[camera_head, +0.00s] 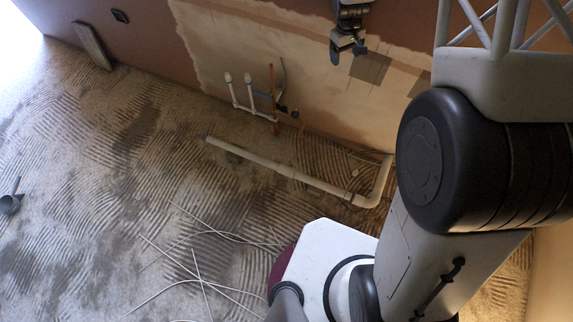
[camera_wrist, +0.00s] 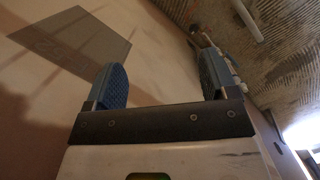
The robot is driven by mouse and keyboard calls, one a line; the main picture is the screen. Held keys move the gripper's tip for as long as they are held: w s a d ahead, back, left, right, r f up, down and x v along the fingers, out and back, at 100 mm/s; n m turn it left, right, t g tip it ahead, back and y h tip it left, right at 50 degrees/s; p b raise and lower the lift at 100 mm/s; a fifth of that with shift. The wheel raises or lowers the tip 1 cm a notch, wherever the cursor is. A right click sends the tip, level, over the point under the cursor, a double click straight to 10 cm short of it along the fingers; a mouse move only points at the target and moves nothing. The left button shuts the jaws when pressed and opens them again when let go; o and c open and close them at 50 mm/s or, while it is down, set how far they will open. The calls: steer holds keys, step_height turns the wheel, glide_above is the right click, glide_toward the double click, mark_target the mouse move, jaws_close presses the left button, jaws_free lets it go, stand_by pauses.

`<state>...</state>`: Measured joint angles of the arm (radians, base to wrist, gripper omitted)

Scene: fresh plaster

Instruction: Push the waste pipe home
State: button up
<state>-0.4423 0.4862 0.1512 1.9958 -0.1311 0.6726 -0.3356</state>
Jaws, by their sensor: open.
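The waste pipe (camera_head: 285,170) is a long pale pipe lying low along the foot of the plastered wall in the head view. In the wrist view a pale pipe (camera_wrist: 247,20) shows at the top right. My gripper (camera_head: 348,52) is high by the wall, above and apart from the pipe. In the wrist view my gripper (camera_wrist: 160,88) has its two blue pads wide apart with nothing between them.
White capped pipes (camera_head: 240,95) and a copper pipe (camera_head: 273,95) stand against the wall left of my gripper. Loose white cables (camera_head: 200,265) lie on the ridged floor (camera_head: 110,160). A board (camera_head: 91,45) leans at the far left wall. The left floor is mostly clear.

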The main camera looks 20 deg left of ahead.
steer(key=a+f+n, duration=0.1)
steer(key=a+f, duration=0.2)
steer(key=f, duration=0.4)
steer(key=a+f+n, duration=0.1)
steer(key=a+f, duration=0.3)
steer(key=f, duration=0.3)
steer(key=n+g+h, duration=0.2)
steer(key=n+h, duration=0.1)
steer(key=n, duration=0.3)
glide_above(285, 168)
steer(key=w+a, duration=0.2)
step_height(285, 168, down, 46)
steer(key=shift+a+r, duration=0.1)
steer(key=shift+r, duration=0.1)
steer(key=shift+s+f, duration=0.15)
steer(key=shift+f, duration=0.1)
steer(key=shift+f, duration=0.15)
steer(key=shift+x, duration=3.75)
